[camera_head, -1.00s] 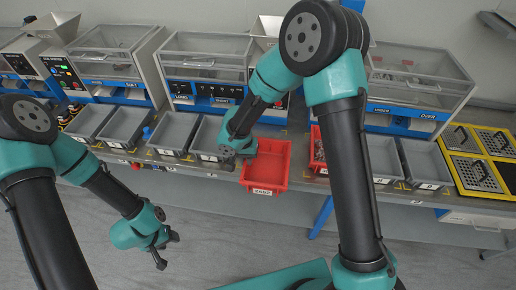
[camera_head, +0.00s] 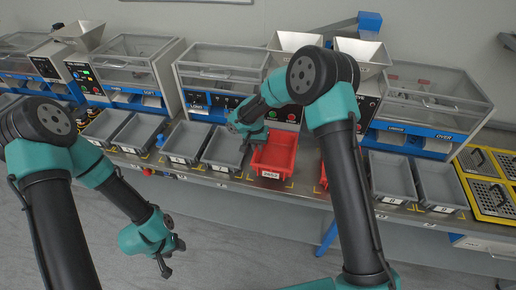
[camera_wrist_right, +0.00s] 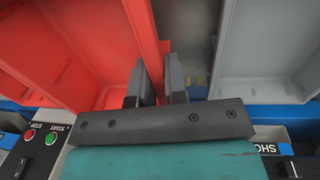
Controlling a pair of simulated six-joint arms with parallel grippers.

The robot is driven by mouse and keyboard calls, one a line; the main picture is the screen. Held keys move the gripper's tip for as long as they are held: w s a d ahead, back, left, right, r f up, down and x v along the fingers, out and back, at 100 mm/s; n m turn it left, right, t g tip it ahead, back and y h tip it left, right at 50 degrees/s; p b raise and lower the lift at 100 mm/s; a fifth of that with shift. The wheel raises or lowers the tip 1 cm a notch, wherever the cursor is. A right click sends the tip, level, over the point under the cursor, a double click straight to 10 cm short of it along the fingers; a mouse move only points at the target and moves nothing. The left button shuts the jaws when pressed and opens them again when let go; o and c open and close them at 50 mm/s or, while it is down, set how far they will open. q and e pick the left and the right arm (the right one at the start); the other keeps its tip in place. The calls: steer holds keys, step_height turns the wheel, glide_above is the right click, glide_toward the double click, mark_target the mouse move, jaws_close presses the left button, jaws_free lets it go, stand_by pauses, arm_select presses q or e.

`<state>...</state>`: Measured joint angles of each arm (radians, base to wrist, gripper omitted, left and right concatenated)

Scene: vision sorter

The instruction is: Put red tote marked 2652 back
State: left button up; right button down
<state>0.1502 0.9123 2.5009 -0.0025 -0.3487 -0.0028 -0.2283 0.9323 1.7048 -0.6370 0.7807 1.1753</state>
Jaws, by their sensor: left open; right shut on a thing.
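The red tote (camera_head: 273,156) stands at the bench's front edge, with a white label reading 2652 on its front. In the right wrist view the red tote (camera_wrist_right: 75,60) fills the left side. My right gripper (camera_head: 252,137) is at the tote's left side wall, shut on that wall. Its two fingers (camera_wrist_right: 160,85) straddle the wall in the right wrist view. My left gripper (camera_head: 168,262) is open and empty, hanging low in front of the bench over the floor.
Grey totes (camera_head: 223,146) stand to the left and more grey totes (camera_head: 392,177) to the right. Another red tote (camera_head: 323,178) is partly hidden behind my right arm. Machines with clear covers (camera_head: 224,65) line the back. A yellow-framed tray (camera_head: 488,183) is at far right.

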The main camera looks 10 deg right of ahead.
steer(key=shift+w+d+f, duration=0.1)
steer(key=shift+w+d, duration=0.1)
steer(key=shift+w, duration=0.7)
steer(key=shift+w, duration=0.25)
steer(key=shift+w+f, duration=0.1)
steer(key=shift+f, duration=1.65)
steer(key=shift+f, duration=0.1)
steer(key=c, duration=1.1)
jaws_free()
steer(key=shift+f, duration=0.1)
steer(key=shift+c, duration=0.2)
step_height(320, 180, up, 12)
steer(key=a, duration=0.1)
steer(key=shift+w, duration=0.3)
